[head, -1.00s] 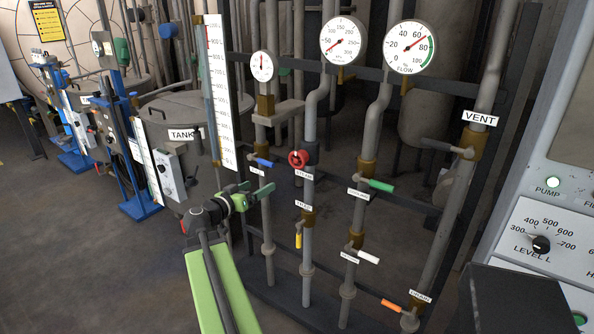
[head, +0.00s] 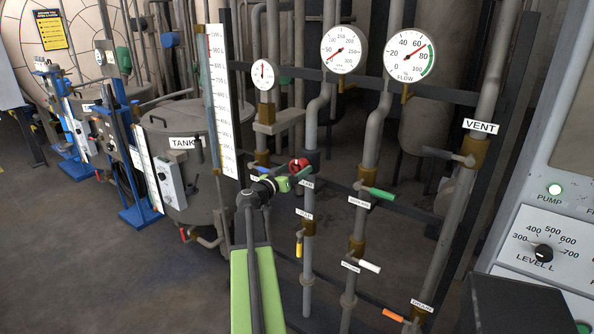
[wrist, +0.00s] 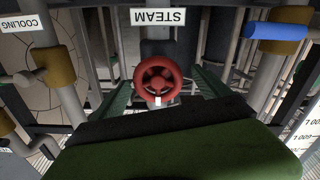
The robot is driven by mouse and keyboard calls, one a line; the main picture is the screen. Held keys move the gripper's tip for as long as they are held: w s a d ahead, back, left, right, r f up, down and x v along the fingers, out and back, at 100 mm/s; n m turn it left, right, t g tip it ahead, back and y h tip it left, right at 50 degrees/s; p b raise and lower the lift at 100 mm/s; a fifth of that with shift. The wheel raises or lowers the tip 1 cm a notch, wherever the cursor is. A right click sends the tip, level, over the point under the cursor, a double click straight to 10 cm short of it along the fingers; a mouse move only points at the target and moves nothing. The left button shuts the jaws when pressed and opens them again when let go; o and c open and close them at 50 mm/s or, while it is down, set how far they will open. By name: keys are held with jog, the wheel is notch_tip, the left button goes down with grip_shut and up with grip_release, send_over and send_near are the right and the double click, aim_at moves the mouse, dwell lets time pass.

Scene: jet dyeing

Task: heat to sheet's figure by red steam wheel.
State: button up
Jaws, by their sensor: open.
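The red steam wheel (head: 300,165) sits on a vertical pipe. In the wrist view the wheel (wrist: 163,80) faces me below the inverted STEAM label (wrist: 158,17). My gripper (head: 292,180) is open in front of the wheel, partly overlapping it in the head view. In the wrist view its green fingers stand on either side of the wheel, with no clear contact visible. A round gauge (head: 343,48) above has its red needle near the low end, around 50. I cannot make out a sheet with a legible heating figure.
Blue (wrist: 277,31), green (head: 381,193), yellow (head: 299,249), white (head: 369,265) and orange (head: 393,314) levers stand close on the pipes. The FLOW gauge (head: 409,52) reads about 70. A control panel (head: 530,235) is at right, a tank (head: 185,130) at left.

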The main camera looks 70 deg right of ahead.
jog(key=shift+x, duration=1.15)
jog(key=shift+c, duration=0.4)
jog(key=c, duration=1.2)
jog(key=shift+s+a, duration=0.1)
jog(key=shift+a, duration=0.4)
jog(key=shift+c, duration=0.4)
jog(key=shift+d+r, duration=0.1)
jog(key=shift+d, duration=0.2)
jog(key=shift+d+n, duration=0.15)
jog(key=shift+n, duration=0.95)
jog(key=n, duration=1)
